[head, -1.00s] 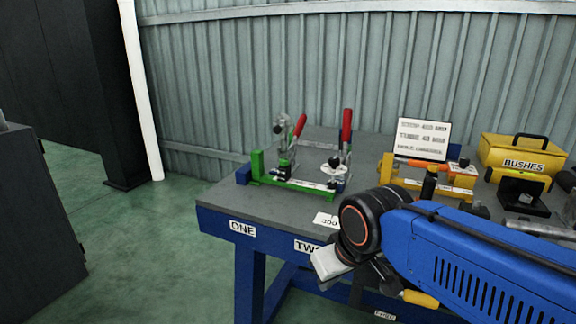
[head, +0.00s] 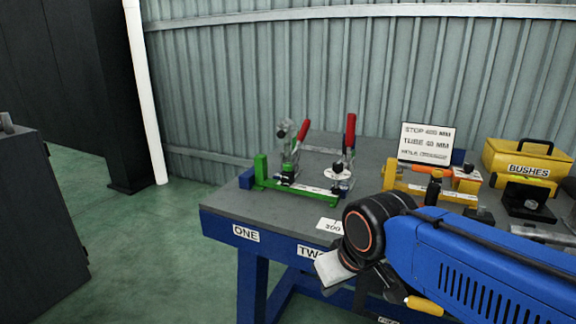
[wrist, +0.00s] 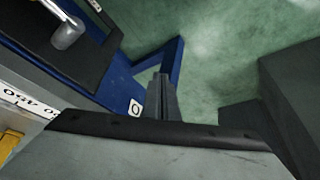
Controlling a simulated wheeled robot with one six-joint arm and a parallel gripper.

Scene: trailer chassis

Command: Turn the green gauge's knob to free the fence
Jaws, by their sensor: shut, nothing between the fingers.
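The green gauge (head: 303,188) stands on the grey bench top, near its left end. It has a green base bar with an upright green end at its left. A black knob (head: 337,168) sits at its right part, above a pale round piece. Red-handled clamps rise behind. My gripper (wrist: 162,88) shows in the wrist view, shut and empty, pointing past the bench edge over the floor. In the head view my wrist is in front of the bench, apart from the gauge.
A yellow gauge (head: 432,190) with an orange tube stands to the right. Behind it is a sign (head: 427,142). A yellow BUSHES box (head: 524,157) is further right. A white card (head: 330,225) lies near the front edge.

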